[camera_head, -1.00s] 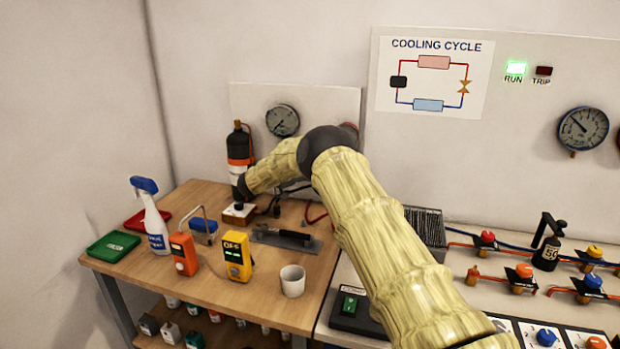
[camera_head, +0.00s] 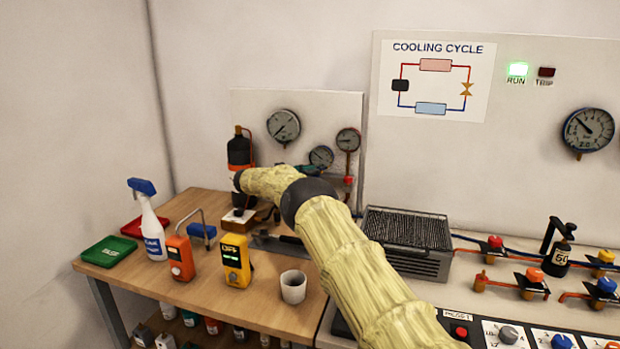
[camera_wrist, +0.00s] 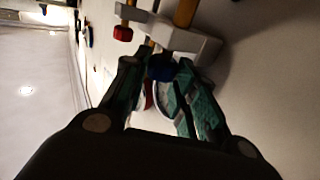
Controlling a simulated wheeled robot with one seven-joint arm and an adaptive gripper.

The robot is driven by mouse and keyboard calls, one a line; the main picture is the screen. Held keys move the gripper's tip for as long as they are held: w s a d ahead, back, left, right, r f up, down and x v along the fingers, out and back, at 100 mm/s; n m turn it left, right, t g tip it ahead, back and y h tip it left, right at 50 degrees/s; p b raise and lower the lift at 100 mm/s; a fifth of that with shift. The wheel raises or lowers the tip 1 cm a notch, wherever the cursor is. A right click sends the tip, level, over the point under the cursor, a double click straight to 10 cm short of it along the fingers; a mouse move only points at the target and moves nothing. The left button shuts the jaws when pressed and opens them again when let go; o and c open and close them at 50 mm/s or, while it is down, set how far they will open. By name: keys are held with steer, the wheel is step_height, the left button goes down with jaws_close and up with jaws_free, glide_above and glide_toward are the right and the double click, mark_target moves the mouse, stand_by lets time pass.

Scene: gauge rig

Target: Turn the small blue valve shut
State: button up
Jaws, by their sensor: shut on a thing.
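The small blue valve's knob (camera_wrist: 160,66) shows between my fingertips in the wrist view, beside a pale block with a brass-coloured pipe. My gripper (camera_wrist: 158,74) is shut on this knob, with one green finger on each side. In the head view my gripper (camera_head: 307,170) is at the back gauge board, below the small middle gauge and left of a red knob (camera_head: 348,180). There the blue knob is hidden by my gripper and arm. The turn of the valve cannot be read.
The red knob also shows close by in the wrist view (camera_wrist: 123,33). Gauges (camera_head: 284,126) hang on the board, and a dark bottle (camera_head: 239,148) stands left of my arm. A yellow meter (camera_head: 236,262), a white cup (camera_head: 293,287) and a spray bottle (camera_head: 151,228) stand on the bench.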

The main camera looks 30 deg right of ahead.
steer(key=shift+r, duration=0.2)
steer(key=o, duration=1)
steer(key=shift+w, duration=0.1)
steer(key=shift+c, duration=0.2)
steer(key=shift+o, duration=0.4)
steer(key=shift+f, duration=0.1)
steer(key=v, duration=0.7)
steer(key=shift+a, duration=0.25)
